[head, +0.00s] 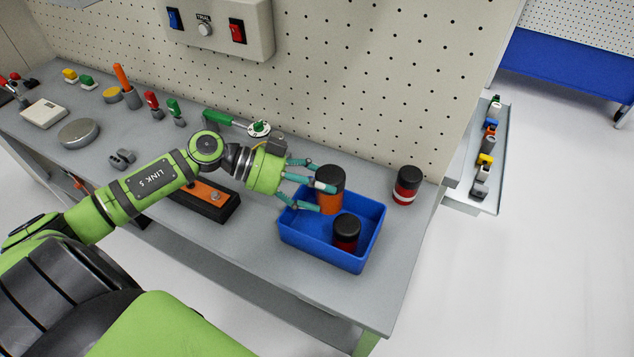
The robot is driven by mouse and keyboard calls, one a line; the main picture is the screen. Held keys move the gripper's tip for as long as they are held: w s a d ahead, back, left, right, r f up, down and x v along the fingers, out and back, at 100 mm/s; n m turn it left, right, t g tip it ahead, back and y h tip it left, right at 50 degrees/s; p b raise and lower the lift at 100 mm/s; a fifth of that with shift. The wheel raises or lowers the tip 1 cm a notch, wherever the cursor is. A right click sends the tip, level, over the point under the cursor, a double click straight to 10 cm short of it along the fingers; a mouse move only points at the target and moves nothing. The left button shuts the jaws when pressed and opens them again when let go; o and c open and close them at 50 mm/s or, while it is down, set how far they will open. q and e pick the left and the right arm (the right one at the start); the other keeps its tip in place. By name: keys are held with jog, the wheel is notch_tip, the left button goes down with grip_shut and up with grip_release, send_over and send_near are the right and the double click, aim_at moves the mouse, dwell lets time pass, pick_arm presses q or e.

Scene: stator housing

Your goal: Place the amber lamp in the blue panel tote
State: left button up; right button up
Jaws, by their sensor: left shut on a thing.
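The amber lamp (331,200) has an orange body and a black cap. It is upright, over the back part of the blue panel tote (325,256). My left gripper (322,188) reaches in from the left and is shut on the lamp, its teal fingers around the body. I cannot tell whether the lamp's base touches the tote floor. A dark red lamp with a black cap (346,232) stands inside the tote at the front right. My right gripper is not in view.
A red lamp with a white band (406,187) stands on the bench right of the tote. An orange-topped block (205,199) lies under my left arm. The pegboard wall (370,110) rises behind. Several small parts sit at the bench's left end.

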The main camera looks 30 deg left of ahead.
pick_arm(q)
jog(key=o, duration=1.2)
jog(key=shift+r, duration=0.45)
jog(key=b+v, duration=0.2)
jog(key=v, duration=1)
jog(key=shift+s, duration=0.1)
